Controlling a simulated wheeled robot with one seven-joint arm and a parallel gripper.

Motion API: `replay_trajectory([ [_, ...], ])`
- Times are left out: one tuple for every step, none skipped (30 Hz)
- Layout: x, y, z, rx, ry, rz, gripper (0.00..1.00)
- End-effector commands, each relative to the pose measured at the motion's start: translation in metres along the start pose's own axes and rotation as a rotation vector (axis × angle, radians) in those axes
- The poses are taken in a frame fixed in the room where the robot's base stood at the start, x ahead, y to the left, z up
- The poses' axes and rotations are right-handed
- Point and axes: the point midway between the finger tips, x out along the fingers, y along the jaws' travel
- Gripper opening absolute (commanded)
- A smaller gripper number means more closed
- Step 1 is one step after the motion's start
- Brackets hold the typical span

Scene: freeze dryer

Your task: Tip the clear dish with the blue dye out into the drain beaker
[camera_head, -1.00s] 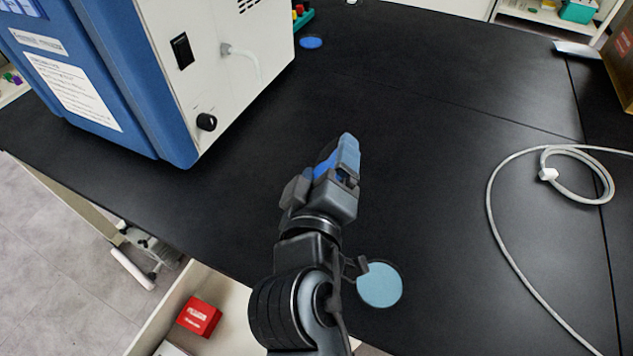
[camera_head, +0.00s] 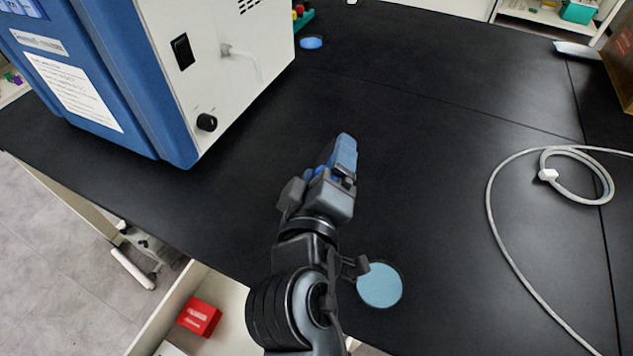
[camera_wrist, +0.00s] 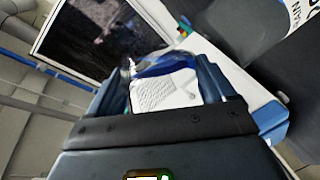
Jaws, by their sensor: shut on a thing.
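My gripper (camera_head: 338,160) is held out over the black bench near the middle of the head view. In the wrist view it is shut on the clear dish (camera_wrist: 165,68), which shows a dark blue band between the fingers. The dish appears tilted there. In the head view the fingers mostly hide it. A smaller blue round thing (camera_head: 311,42) lies farther back beside the machine. I cannot tell whether either is the drain beaker.
A blue and white machine (camera_head: 215,95) stands at the left on the bench (camera_head: 430,130). A pale hose (camera_head: 500,240) curls at the right. A red box (camera_head: 199,317) sits low in front. The bench middle is clear.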

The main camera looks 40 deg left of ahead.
Motion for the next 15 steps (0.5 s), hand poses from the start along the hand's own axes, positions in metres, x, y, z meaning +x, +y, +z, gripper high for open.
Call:
replay_trajectory([
  [0.0000,0.0001,-0.0004,-0.003,0.000,0.000,0.53],
  [0.0000,0.0002,-0.0004,-0.005,0.000,0.001,0.53],
  [0.0000,0.0001,-0.0005,-0.007,0.000,0.001,0.53],
  [0.0000,0.0001,-0.0006,-0.009,0.000,0.001,0.53],
  [-0.0001,0.0001,-0.0007,-0.011,-0.001,0.001,0.53],
  [-0.0001,0.0001,-0.0008,-0.013,-0.001,0.001,0.53],
  [-0.0001,0.0001,-0.0009,-0.015,-0.001,0.002,0.53],
  [-0.0001,0.0000,-0.0011,-0.017,-0.001,0.002,0.53],
  [-0.0001,0.0000,-0.0012,-0.019,-0.001,0.002,0.53],
  [-0.0002,0.0000,-0.0013,-0.021,-0.001,0.002,0.53],
  [-0.0002,-0.0001,-0.0014,-0.023,-0.001,0.003,0.53],
  [-0.0002,-0.0001,-0.0015,-0.025,-0.002,0.003,0.53],
  [-0.0002,-0.0001,-0.0016,-0.027,-0.002,0.003,0.53],
  [-0.0003,-0.0002,-0.0017,-0.029,-0.002,0.003,0.53],
  [-0.0003,-0.0002,-0.0019,-0.032,-0.002,0.004,0.53],
])
